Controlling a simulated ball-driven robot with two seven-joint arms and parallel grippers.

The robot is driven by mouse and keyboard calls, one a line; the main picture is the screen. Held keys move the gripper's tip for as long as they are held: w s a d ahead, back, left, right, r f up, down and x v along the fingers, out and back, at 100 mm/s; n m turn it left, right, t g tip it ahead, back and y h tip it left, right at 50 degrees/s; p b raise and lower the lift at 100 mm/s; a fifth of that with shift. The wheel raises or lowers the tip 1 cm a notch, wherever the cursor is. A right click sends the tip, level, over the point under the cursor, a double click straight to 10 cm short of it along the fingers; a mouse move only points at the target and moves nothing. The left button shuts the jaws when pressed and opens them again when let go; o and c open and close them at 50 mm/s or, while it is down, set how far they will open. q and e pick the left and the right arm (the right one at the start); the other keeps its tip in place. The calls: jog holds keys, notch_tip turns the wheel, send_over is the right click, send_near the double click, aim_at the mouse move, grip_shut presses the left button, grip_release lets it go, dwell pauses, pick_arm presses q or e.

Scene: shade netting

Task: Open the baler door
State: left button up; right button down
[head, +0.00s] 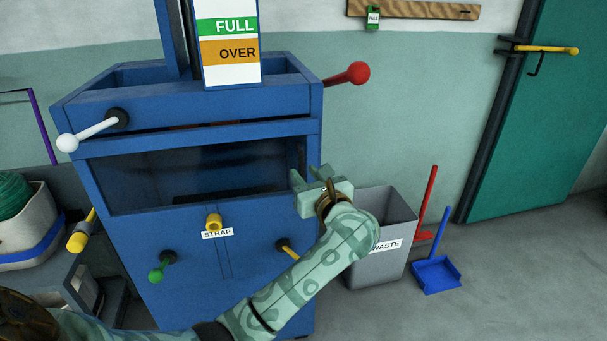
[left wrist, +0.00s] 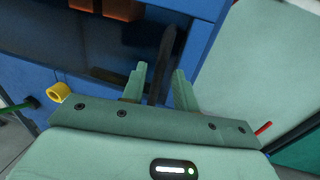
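The blue baler (head: 140,250) stands in the middle of the head view, with a dark opening or window (head: 190,170) across its front. Below it are a yellow knob (head: 213,222) over a STRAP label, a green-knobbed handle (head: 158,272) and a yellow handle (head: 287,248). My left gripper (head: 320,182) is at the baler's right front edge, beside the dark area. In the left wrist view its two fingers (left wrist: 160,85) are apart, with a dark upright bar (left wrist: 167,55) showing between them. I cannot tell whether they touch it. My right gripper is not in view.
A white-knobbed lever (head: 92,132) and a red-knobbed lever (head: 346,74) stick out from the baler's top. A grey WASTE bin (head: 375,262) stands close right of it, near a blue dustpan (head: 436,275). A green door (head: 535,130) is at the right. Open floor lies in front of it.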

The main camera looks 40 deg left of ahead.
pick_arm(q)
jog(key=shift+x, duration=1.5)
jog(key=shift+s, duration=0.1)
grip_shut()
